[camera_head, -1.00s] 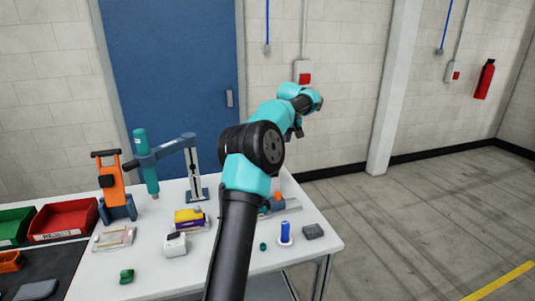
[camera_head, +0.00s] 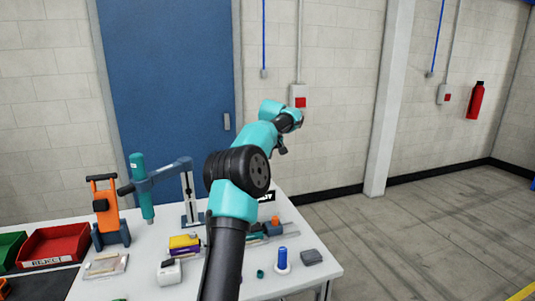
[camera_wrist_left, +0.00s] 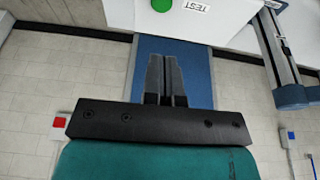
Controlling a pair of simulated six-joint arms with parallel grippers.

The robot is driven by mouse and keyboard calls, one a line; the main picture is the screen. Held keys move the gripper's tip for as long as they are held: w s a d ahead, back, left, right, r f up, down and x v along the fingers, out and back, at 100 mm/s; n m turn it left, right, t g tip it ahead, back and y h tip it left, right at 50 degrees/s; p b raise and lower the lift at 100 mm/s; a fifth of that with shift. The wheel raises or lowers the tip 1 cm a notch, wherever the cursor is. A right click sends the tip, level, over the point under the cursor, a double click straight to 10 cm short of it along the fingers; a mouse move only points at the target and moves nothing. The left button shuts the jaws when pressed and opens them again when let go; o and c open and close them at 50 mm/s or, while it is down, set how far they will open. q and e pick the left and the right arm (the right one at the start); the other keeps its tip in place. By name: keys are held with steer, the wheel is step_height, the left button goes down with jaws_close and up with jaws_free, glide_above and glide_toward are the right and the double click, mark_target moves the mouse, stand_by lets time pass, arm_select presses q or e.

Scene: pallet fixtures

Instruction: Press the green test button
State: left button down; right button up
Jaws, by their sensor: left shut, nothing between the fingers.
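The green test button (camera_wrist_left: 162,4) shows at the top edge of the left wrist view, partly cut off, beside a white label reading TEST (camera_wrist_left: 195,5). That view looks upside down. My left gripper (camera_wrist_left: 165,60) has its dark fingers together and empty. Its fingertips point toward the white surface holding the button and appear apart from it. In the head view, my arm reaches over the white table (camera_head: 140,275) and hides part of it. A black-and-white label (camera_head: 266,196) shows beside the arm; I cannot make out the button there. No second arm shows.
A teal-headed press stand (camera_head: 189,195) and an orange fixture (camera_head: 106,212) stand at the left. A red bin (camera_head: 55,243) is at far left.

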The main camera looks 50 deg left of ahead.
arm_select(q)
steer(key=x, duration=0.6)
steer(key=d+x, duration=0.1)
steer(key=x, duration=0.2)
steer(key=shift+s+a+f, duration=0.1)
steer(key=shift+f, duration=0.85)
steer(key=shift+f, duration=1.2)
steer(key=shift+r, duration=0.5)
steer(key=a+v, duration=0.1)
steer(key=v, duration=1.2)
steer(key=shift+r, duration=0.5)
